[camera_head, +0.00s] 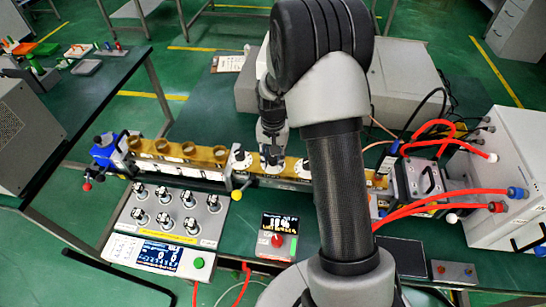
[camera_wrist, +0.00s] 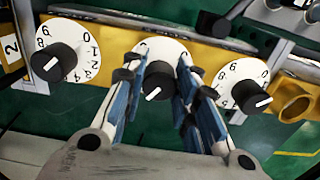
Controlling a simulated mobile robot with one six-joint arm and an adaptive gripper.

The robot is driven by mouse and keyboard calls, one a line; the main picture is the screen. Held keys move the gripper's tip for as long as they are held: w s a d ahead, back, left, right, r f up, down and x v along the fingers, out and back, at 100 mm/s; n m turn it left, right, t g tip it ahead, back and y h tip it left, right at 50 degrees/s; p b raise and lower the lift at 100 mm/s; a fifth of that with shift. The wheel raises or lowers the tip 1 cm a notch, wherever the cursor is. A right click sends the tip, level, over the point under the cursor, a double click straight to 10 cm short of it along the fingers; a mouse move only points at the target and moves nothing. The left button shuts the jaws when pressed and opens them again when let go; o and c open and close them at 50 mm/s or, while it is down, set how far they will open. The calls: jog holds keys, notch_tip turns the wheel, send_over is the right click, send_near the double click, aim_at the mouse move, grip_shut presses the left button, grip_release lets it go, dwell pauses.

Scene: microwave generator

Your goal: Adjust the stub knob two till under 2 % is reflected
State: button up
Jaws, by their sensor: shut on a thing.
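Three black stub knobs with white numbered dials sit in a row on the brass waveguide (camera_head: 207,155). In the wrist view they are the left knob (camera_wrist: 53,61), the middle knob (camera_wrist: 157,80) and the right knob (camera_wrist: 250,96). My gripper (camera_wrist: 160,86) has its blue-padded fingers on either side of the middle knob and is shut on it. In the head view my gripper (camera_head: 272,157) points down at the middle dial, partly covering it. A small meter (camera_head: 280,238) with a dark screen and a red button seems to read 18%; its smaller text is unreadable.
A panel with several knobs (camera_head: 172,215) and a display (camera_head: 160,254) stands front left. Red hoses (camera_head: 440,203) run to a white cabinet (camera_head: 510,180) at the right. A grey box (camera_head: 408,82) stands behind my arm.

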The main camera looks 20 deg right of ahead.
jog(key=o, duration=1)
jog(key=shift+o, duration=0.2)
notch_tip(320, 180, up, 12)
jog(key=s+a+r+n+t, duration=0.25)
jog(key=s+a+r, duration=0.35)
jog(key=s+r, duration=0.55)
jog(key=s+a+r+n+t, duration=0.1)
jog(key=s+a+n, duration=0.1)
jog(key=s, duration=0.5)
jog(key=s+a+r+n+t, duration=0.1)
jog(key=s+a+n, duration=0.1)
jog(key=s, duration=0.5)
jog(key=shift+s+n, duration=0.2)
jog(key=shift+n, duration=0.15)
